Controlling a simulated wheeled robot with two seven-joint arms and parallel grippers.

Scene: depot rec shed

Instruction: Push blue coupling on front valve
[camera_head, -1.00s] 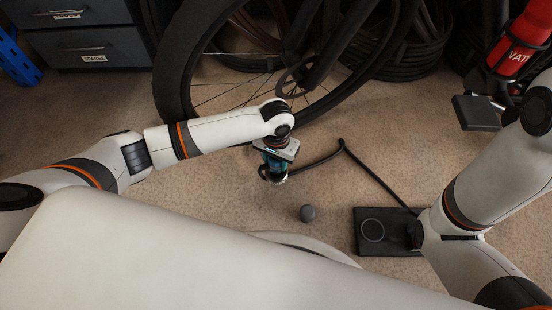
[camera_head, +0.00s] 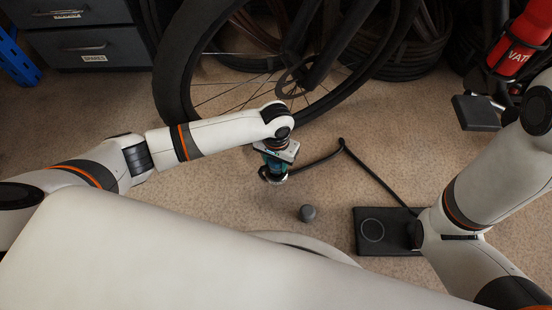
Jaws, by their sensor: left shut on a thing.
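My left gripper (camera_head: 273,169) points down over the carpet, just in front of the bicycle's front wheel (camera_head: 172,95). It is shut on the blue coupling (camera_head: 273,164), a teal-blue piece partly hidden by the gripper. The black hose (camera_head: 372,172) runs from beside the coupling to a bend, then down right to the black pump base (camera_head: 372,248). I cannot make out the front valve, nor whether the coupling touches it. My right arm is at the right, but its gripper does not show.
A small dark grey rounded object (camera_head: 308,213) is on the carpet below the coupling. A black pedal-like block (camera_head: 476,112) and a red bottle (camera_head: 520,45) are at upper right. Dark drawers (camera_head: 90,50) stand at upper left. Carpet (camera_head: 225,205) around the gripper is mostly clear.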

